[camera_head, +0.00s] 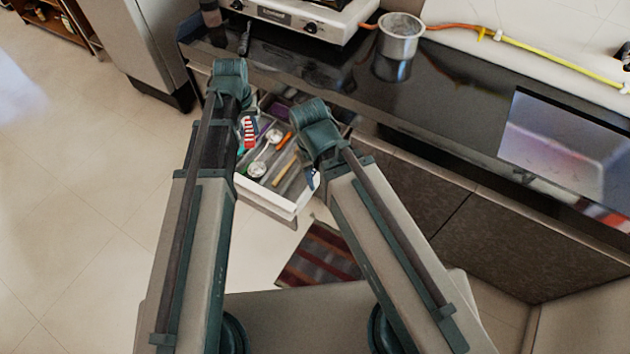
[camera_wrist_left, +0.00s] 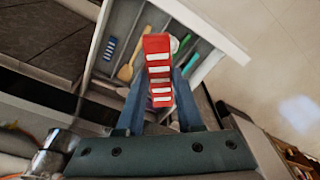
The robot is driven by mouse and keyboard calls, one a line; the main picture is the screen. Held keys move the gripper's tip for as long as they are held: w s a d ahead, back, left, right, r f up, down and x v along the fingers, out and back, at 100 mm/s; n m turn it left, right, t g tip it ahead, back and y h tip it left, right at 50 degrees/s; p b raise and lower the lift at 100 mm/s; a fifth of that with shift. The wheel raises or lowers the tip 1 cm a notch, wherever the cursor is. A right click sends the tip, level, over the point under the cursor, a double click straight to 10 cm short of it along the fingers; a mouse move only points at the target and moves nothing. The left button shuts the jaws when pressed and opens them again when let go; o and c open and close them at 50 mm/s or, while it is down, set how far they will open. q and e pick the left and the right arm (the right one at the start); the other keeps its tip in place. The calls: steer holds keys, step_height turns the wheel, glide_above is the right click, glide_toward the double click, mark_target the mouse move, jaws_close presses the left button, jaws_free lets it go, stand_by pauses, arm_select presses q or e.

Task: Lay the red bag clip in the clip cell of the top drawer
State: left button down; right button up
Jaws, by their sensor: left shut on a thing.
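The red bag clip (camera_head: 250,131), with white stripes, is between the fingers of my left gripper (camera_head: 248,125). It also shows in the left wrist view (camera_wrist_left: 158,72), where the left gripper (camera_wrist_left: 160,88) is shut on it and holds it over the open drawer. The top drawer (camera_head: 268,203) is pulled out below the counter; its front wall shows in the left wrist view (camera_wrist_left: 208,28). The clip and my arms hide parts of the drawer. Which cell is the clip cell cannot be told surely. My right gripper is hidden behind its own arm.
A blue striped clip (camera_wrist_left: 110,48) lies in the drawer, with a wooden utensil (camera_wrist_left: 127,71), a green tool (camera_wrist_left: 210,62) and other utensils in separate cells. A metal pot (camera_head: 400,40) and stove (camera_head: 300,18) stand on the counter (camera_head: 450,90).

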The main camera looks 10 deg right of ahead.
arm_select(q)
steer(key=s+d+f+m+b, duration=0.1)
steer(key=d+f+m+b, duration=0.2)
steer(key=f+b, duration=0.7)
steer(key=s+d+f+m+b, duration=0.2)
steer(key=d+f+m+b, duration=0.2)
steer(key=d+f+b, duration=0.3)
steer(key=shift+s+d+f+h+b, duration=0.2)
steer(key=shift+d+f+h+b, duration=0.2)
steer(key=shift+f+b, duration=1.55)
steer(key=shift+f, duration=0.25)
steer(key=b, duration=1)
glide_toward(296, 196)
steer(key=f, duration=0.2)
steer(key=w+f, duration=0.1)
steer(key=f, duration=0.2)
steer(key=shift+f+b, duration=0.35)
steer(key=shift+f, duration=0.1)
steer(key=shift+f, duration=0.15)
steer(key=c, duration=0.8)
jaws_free()
steer(key=shift+d, duration=0.1)
steer(key=shift+c, duration=0.2)
